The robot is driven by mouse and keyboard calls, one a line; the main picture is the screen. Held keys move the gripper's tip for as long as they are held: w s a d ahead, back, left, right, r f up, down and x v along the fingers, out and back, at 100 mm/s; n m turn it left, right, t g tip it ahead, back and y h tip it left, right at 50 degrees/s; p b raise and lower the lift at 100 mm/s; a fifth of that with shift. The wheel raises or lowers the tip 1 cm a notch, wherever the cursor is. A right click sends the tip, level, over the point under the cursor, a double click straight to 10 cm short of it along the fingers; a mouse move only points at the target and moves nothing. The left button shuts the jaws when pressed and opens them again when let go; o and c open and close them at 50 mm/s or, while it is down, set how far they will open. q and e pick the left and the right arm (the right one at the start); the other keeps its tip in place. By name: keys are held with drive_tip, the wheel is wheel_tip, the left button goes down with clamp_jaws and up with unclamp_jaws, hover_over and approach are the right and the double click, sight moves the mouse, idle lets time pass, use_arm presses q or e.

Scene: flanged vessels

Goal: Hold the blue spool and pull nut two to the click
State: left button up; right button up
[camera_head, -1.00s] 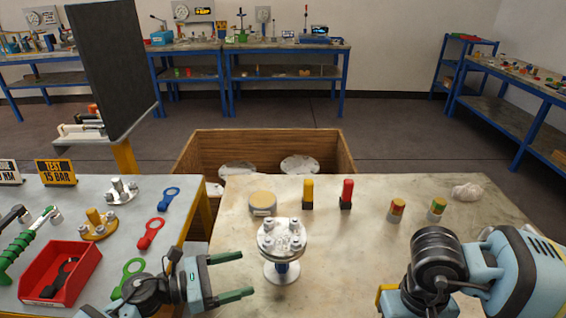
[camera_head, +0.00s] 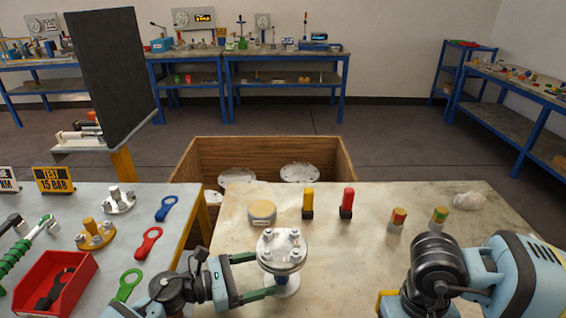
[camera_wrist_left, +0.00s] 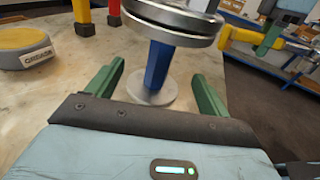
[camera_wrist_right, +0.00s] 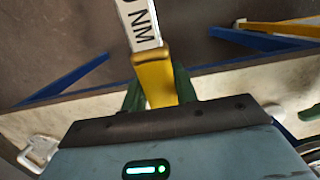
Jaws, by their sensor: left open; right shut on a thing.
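The flanged vessel stands upright on the worktable, with several bolts and nuts on its silver top flange (camera_head: 281,247). I cannot tell which nut is number two. The blue spool (camera_wrist_left: 159,65) is the neck between the top flange and the round base; in the head view it is mostly hidden. My left gripper (camera_wrist_left: 158,72) is open, its green fingers reaching to either side of the spool with gaps visible. It also shows in the head view (camera_head: 262,274). My right gripper (camera_wrist_right: 157,82) is shut on a yellow tool (camera_wrist_right: 155,76) with a white label reading "NM".
A round tan puck (camera_head: 262,211), a yellow post (camera_head: 308,203) and a red post (camera_head: 346,203) stand behind the vessel. A red bin (camera_head: 82,268) and coloured ring tools lie on the left table. A wooden crate (camera_head: 345,158) is beyond.

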sight(273, 283)
use_arm(q)
drive_tip(key=b+x, duration=0.1)
drive_tip(key=x, duration=0.2)
drive_tip(key=shift+w+d+f, duration=0.1)
drive_tip(key=shift+d+f, duration=0.05)
drive_tip(key=shift+d, duration=0.2)
drive_tip(key=shift+w+d, duration=0.2)
drive_tip(key=shift+d, duration=0.3)
use_arm(e)
drive_tip(key=shift+s+f, duration=0.2)
drive_tip(key=shift+f, duration=0.85)
use_arm(q)
drive_tip(key=c, duration=1.4)
drive_tip(key=shift+c, duration=0.3)
